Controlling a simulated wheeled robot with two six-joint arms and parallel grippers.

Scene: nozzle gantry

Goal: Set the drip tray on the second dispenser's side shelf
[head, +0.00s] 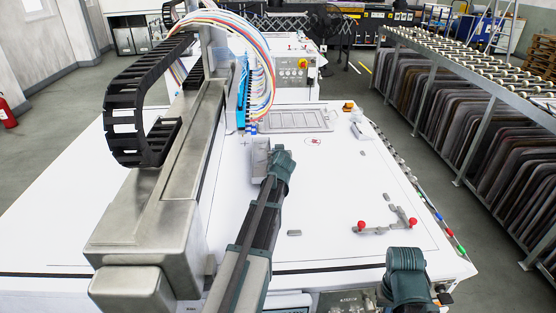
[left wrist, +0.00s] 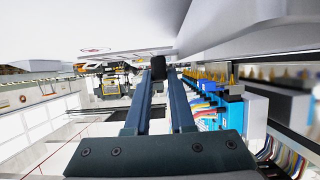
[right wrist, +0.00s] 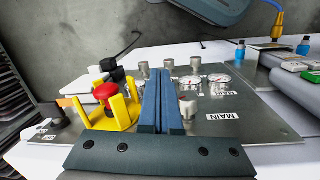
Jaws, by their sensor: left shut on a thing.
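My left gripper (left wrist: 161,78) reaches in over the white table, close to the gantry beam. Its fingers stand a little apart and are shut on a small dark piece (left wrist: 158,66) at their tips. I cannot tell whether this piece belongs to the drip tray. In the head view the left wrist (head: 280,163) hides the fingertips. A shallow grey tray-like frame (head: 298,119) lies on the table beyond it; I cannot tell if it is the drip tray. My right gripper (right wrist: 161,105) has its fingers together, empty, above a control panel. I cannot make out a second dispenser's side shelf.
The gantry beam (head: 170,165) and blue nozzle row (head: 243,95) stand left of my left arm. The control panel (right wrist: 235,105) has gauges and a red button (right wrist: 97,97) in a yellow guard. A bracket with red knobs (head: 388,225) lies at right. The table's middle is mostly clear.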

